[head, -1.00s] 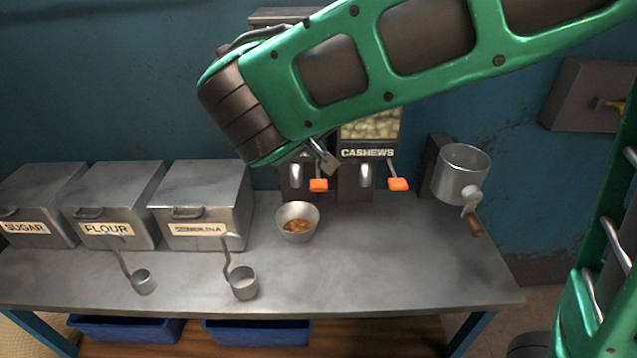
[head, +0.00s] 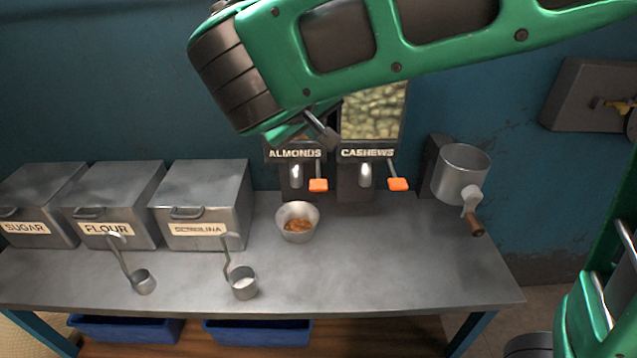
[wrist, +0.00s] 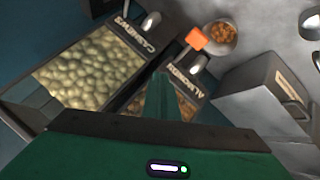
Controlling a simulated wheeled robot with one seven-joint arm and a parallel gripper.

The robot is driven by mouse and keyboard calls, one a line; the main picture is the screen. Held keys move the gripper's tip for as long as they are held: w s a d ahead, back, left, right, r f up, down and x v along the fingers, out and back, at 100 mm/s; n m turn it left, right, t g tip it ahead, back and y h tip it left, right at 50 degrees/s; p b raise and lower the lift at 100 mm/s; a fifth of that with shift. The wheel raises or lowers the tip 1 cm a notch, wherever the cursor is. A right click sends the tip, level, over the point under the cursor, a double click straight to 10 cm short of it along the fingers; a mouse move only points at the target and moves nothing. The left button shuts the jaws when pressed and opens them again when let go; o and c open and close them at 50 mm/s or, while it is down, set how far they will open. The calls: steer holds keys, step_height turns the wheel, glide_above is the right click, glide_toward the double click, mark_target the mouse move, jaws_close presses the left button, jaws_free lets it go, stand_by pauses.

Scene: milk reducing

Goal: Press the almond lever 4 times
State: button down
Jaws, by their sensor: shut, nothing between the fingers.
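The almonds dispenser (head: 294,154) stands against the wall, with its label in clear view. Its orange-tipped almond lever (head: 318,185) sticks out at the lower right of its spout; the orange tip also shows in the wrist view (wrist: 197,38). A metal bowl (head: 297,232) with brown nuts in it stands below, in front of the spout. My gripper (head: 325,138) is above the lever, in front of the dispenser's upper part, and apart from the lever. In the wrist view its green fingers (wrist: 158,98) are together and empty. The arm hides the dispenser's top.
The cashews dispenser (head: 367,154) with its own orange lever (head: 398,184) stands close on the right. A metal grinder (head: 460,172) is farther right. The semolina bin (head: 203,200) and other bins stand left. Two scoops lie in front. The counter (head: 390,270) is clear at front right.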

steer(key=shift+f, duration=0.1)
glide_toward(319, 182)
steer(key=shift+w+d+f, duration=0.3)
steer(key=shift+w+f, duration=0.1)
steer(key=shift+w, duration=0.45)
steer(key=shift+w+d+f, duration=0.35)
steer(key=shift+w+f, duration=0.05)
steer(key=shift+w, duration=0.45)
steer(key=shift+w+d+f, duration=0.3)
steer(key=shift+w+f, duration=0.1)
steer(key=shift+w, duration=0.45)
steer(key=shift+f, duration=0.15)
steer(key=shift+f, duration=0.25)
steer(key=shift+s+f, duration=0.1)
steer(key=shift+f, duration=1.15)
stand_by(1.5)
steer(key=shift+r, duration=1.7)
steer(key=shift+r, duration=2.5)
